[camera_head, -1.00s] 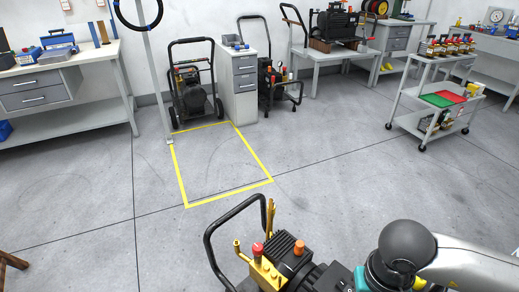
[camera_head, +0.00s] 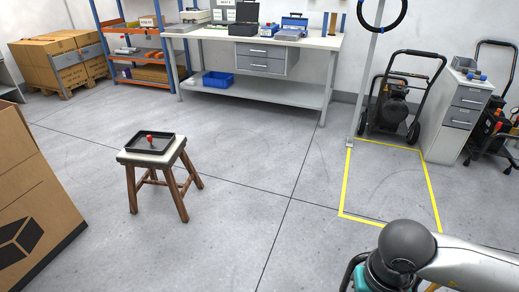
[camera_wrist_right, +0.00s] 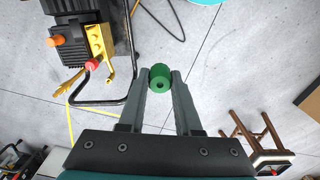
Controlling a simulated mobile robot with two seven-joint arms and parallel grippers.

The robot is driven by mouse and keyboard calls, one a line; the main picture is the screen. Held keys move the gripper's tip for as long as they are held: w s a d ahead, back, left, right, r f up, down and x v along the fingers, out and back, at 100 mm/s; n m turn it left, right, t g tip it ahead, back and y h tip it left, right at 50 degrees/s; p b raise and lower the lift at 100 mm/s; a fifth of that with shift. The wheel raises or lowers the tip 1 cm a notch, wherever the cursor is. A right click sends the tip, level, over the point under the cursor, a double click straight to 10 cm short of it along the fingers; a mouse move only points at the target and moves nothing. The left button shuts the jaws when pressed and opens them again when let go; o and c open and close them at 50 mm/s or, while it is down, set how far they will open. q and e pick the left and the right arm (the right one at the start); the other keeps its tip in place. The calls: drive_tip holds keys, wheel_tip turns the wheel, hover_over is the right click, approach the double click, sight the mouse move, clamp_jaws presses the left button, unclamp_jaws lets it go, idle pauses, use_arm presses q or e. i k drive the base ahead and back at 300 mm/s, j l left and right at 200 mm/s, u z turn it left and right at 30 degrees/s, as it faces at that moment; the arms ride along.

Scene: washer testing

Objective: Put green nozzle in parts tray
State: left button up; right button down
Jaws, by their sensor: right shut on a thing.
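The green nozzle (camera_wrist_right: 160,77) is a small green cylinder with a hole in its end, in the right wrist view. My right gripper (camera_wrist_right: 160,80) is shut on it, with the fingertips on either side, held above the floor. In the head view my right arm comes in at the lower right and its gripper is hidden. A black tray (camera_head: 150,144) lies on a wooden stool to the left in the head view, with a small red-topped piece in it. The right gripper is well apart from the tray. My left gripper is in neither view.
The stool (camera_head: 128,157) stands on open floor, with a cardboard box (camera_head: 35,200) at its left. A pressure washer (camera_wrist_right: 97,40) with a black handle is close to my right gripper. A workbench (camera_head: 250,92) stands at the back wall.

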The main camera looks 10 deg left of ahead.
sight(149, 147)
drive_tip(key=i+j+u, duration=0.3)
drive_tip(key=u, duration=0.2)
drive_tip(key=i+j+u, duration=0.2)
drive_tip(key=i+u, duration=0.25)
drive_tip(key=i+j+u, duration=0.1)
drive_tip(key=i+u, duration=0.2)
drive_tip(key=u, duration=0.2)
drive_tip(key=i+l+u, duration=0.15)
drive_tip(key=i, duration=0.35)
drive_tip(key=i+l+u, duration=0.1)
drive_tip(key=i, duration=0.4)
drive_tip(key=i+l+u, duration=0.15)
drive_tip(key=i, duration=0.35)
